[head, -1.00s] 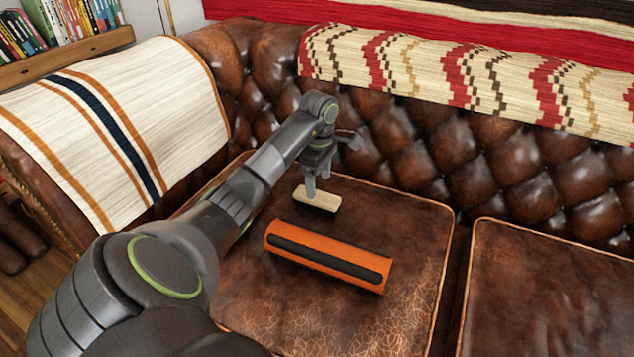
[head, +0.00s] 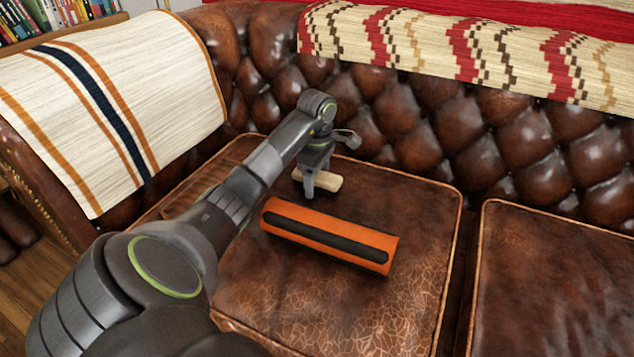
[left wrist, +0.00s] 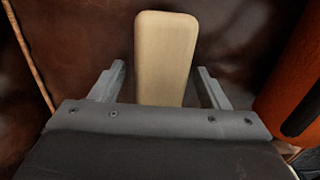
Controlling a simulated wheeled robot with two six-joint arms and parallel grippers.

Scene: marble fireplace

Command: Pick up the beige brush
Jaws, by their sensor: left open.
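The beige brush (head: 325,183) lies on the brown leather seat cushion, behind the orange cylinder, partly hidden by my left gripper in the head view. My left gripper (head: 311,190) points down at the brush. In the left wrist view the pale block-shaped brush (left wrist: 166,58) extends away from between the two open fingers of my left gripper (left wrist: 161,82). There is a gap between the brush and the finger on each side. My right gripper is in neither view.
An orange cylinder with a dark stripe (head: 330,235) lies close in front of the brush; its side also shows at the right of the left wrist view (left wrist: 290,75). The tufted sofa back (head: 400,115) rises behind. The cushion's front right is clear.

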